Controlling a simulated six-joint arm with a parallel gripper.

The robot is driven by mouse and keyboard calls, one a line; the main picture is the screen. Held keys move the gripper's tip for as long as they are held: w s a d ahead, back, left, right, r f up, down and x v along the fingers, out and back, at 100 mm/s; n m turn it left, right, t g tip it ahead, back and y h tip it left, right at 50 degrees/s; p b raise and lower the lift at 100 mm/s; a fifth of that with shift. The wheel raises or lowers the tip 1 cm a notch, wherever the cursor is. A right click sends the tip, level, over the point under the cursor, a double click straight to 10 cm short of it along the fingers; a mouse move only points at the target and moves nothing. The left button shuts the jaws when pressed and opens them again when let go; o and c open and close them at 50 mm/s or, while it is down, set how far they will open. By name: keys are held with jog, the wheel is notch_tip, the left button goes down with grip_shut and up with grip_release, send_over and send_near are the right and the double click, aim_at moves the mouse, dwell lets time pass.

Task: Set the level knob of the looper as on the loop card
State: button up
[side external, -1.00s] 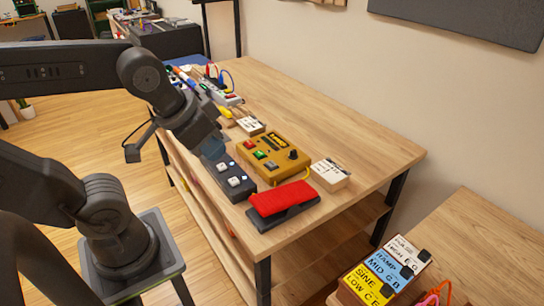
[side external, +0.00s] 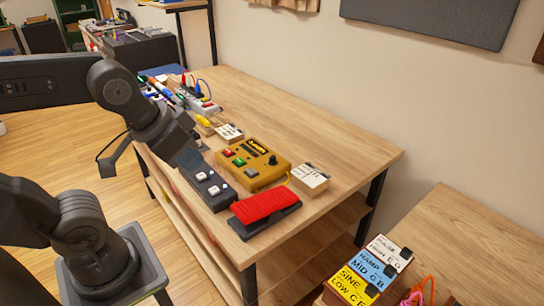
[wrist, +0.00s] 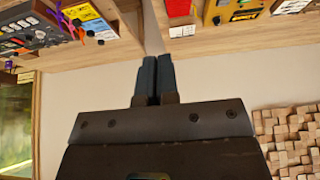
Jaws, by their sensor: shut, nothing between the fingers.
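The looper (side external: 240,172) is a yellow-orange box on the wooden table, with red, green and grey buttons. Its dark level knob (side external: 272,160) is near its right end; the pointer is too small to read. A white card on a wooden block (side external: 310,179) stands right of the looper, and another white card (side external: 229,132) lies behind it. I cannot tell which is the loop card or read either. My gripper (side external: 190,155) is shut and empty, left of the looper and apart from the knob. In the wrist view its fingers (wrist: 153,78) are together, and a yellow box (wrist: 232,12) shows top right.
A black pedal with white buttons (side external: 210,187) and a red-topped pedal (side external: 264,206) lie along the table's near edge. A power strip and cables (side external: 200,100) are further back. Coloured cards (side external: 370,272) stand on a second table. The table's right half (side external: 340,145) is clear.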

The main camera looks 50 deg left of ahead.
jog(key=shift+o, duration=0.6)
jog(key=shift+w+r, duration=0.15)
jog(key=o, duration=0.6)
jog(key=w+a+r+n, duration=0.1)
jog(key=w+n, duration=0.1)
jog(key=w, duration=0.2)
jog(key=w+a+r+n+g, duration=0.1)
jog(key=w+r+n, duration=0.1)
jog(key=w, duration=0.3)
jog(key=shift+a+g, duration=0.3)
jog(key=shift+o, duration=0.6)
jog(key=w+a+n+g, duration=0.1)
jog(key=w+a+n, duration=0.3)
jog(key=w, duration=0.5)
jog(key=shift+w+f, duration=0.4)
jog(key=shift+f, duration=0.05)
jog(key=n+g, duration=0.3)
jog(key=n, duration=0.5)
send_over(273, 157)
notch_tip(273, 157, down, 14)
notch_tip(273, 157, down, 14)
jog(key=shift+a+r, duration=0.1)
jog(key=shift+c, duration=0.4)
grip_shut()
